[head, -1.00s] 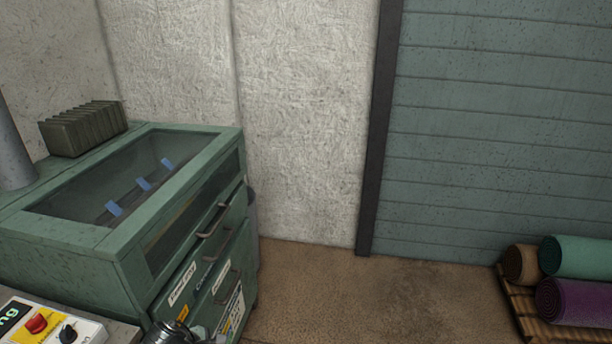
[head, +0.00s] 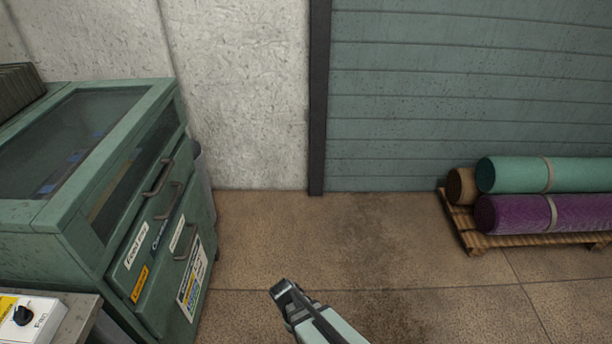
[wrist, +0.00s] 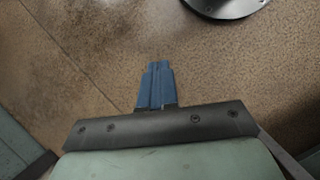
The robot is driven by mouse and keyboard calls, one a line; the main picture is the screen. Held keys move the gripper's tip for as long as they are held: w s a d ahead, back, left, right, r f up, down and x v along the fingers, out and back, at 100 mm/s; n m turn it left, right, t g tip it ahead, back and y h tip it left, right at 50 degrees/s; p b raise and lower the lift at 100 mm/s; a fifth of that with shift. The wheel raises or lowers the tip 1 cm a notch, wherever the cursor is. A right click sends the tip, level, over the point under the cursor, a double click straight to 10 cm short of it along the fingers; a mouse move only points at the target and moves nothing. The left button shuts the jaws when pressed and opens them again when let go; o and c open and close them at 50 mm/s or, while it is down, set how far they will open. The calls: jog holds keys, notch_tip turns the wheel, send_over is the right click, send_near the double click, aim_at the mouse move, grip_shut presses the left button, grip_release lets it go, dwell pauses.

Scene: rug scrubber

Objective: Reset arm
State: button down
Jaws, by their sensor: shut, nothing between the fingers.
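My gripper (wrist: 157,66) shows in the wrist view with its blue fingers together and nothing between them. It is over the brown tiled floor (wrist: 85,50) and touches nothing that I can see. In the head view, part of my arm (head: 325,322) shows at the bottom centre, above open floor to the right of the green cabinet. The blue fingers cannot be made out there.
The green cabinet (head: 150,200) with handles and labels stands at left. A control box (head: 32,318) is at the lower left. Rolled rugs, teal (head: 515,174) and purple (head: 518,213) among them, lie on a wooden pallet (head: 476,240) at right. The middle floor is clear.

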jog(key=s+d+f+m+g+y, duration=0.2)
jog(key=s+d+f+m, duration=0.2)
jog(key=s+d+m, duration=0.2)
jog(key=s+d+f+m+g+y, duration=0.2)
jog(key=s+d+f+m, duration=0.3)
jog(key=s+d, duration=0.5)
jog(key=shift+s+f+m+g, duration=0.2)
jog(key=shift+s+m+g, duration=0.2)
jog(key=shift+s, duration=0.45)
dwell(1.0)
